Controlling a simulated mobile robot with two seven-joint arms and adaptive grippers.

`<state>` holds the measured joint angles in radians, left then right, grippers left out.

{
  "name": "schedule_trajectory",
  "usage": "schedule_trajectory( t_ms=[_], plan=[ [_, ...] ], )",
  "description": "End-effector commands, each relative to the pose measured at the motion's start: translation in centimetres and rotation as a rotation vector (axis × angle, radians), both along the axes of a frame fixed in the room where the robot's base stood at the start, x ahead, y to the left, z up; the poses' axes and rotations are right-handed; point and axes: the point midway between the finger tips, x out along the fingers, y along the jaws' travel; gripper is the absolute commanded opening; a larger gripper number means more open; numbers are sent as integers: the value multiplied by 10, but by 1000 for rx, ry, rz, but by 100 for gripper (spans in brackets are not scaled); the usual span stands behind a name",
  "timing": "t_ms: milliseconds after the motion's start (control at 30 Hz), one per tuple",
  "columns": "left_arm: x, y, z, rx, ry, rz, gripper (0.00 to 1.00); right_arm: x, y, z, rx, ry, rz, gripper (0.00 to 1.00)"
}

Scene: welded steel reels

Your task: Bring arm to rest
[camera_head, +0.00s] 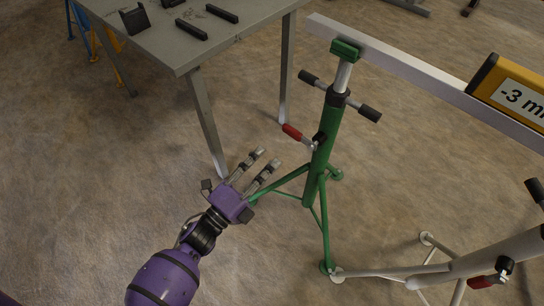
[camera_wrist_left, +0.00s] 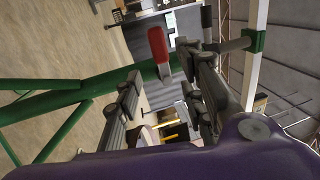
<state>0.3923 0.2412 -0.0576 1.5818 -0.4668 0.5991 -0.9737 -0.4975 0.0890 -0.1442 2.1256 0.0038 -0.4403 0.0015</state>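My left gripper (camera_head: 262,168) is purple with grey fingers. In the head view it is in the lower middle, left of the green stand (camera_head: 322,150). Its two fingers are apart with nothing between them. In the left wrist view the fingers (camera_wrist_left: 165,105) also show spread, with a gap through which the background is seen. A red-handled lever (camera_head: 298,135) on the stand lies beyond the fingertips; the red handle (camera_wrist_left: 158,45) also shows in the wrist view. I cannot tell the exact distance between them. My right gripper is not in view.
A grey table (camera_head: 235,40) with black parts stands at upper left. A grey stand (camera_head: 480,260) is at lower right. Open floor lies left of my arm.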

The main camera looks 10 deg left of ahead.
Motion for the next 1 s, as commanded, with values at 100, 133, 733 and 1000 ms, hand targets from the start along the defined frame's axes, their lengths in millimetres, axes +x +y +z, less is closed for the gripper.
schedule_trajectory(
  t_ms=[100,133,733,1000],
  plan=[
    [0,0,0,0,-1,0,36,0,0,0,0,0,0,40],
    [0,0,0,0,-1,0,36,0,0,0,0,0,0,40],
    [16,15,-9,-168,174,54,36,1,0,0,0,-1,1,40],
    [-38,55,-66,-671,675,306,36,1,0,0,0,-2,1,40]
  ],
)
